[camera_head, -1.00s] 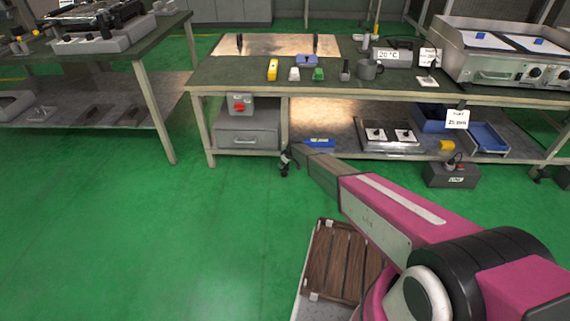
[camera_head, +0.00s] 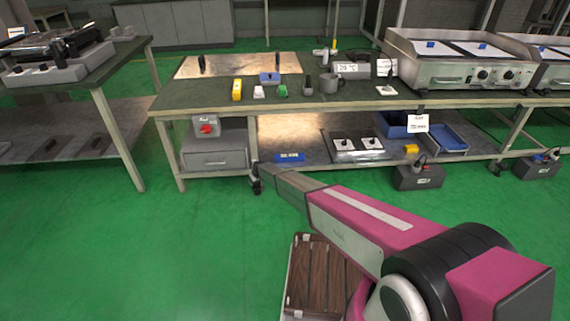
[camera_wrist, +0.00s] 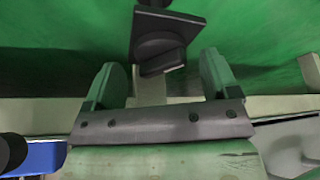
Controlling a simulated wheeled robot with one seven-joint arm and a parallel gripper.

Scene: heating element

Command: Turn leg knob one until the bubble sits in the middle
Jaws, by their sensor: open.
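A dark knob (camera_wrist: 160,58) under a square dark plate shows in the wrist view. It lies between and just beyond the two finger tips of my open gripper (camera_wrist: 161,66). A gap shows on both sides of the knob, and I cannot tell how deep it sits between the fingers. In the head view my arm reaches down to a front leg of the middle workbench (camera_head: 220,112), where a small dark part (camera_head: 256,181) shows near the floor. I cannot tell gripper from leg foot there. No bubble can be made out in either view.
A drawer box (camera_head: 213,160) stands left of that leg. A blue block (camera_head: 289,157) and a tray with white plates (camera_head: 357,144) lie on the lower shelf. A dark box (camera_head: 419,177) stands on the floor at right. The green floor at left is clear.

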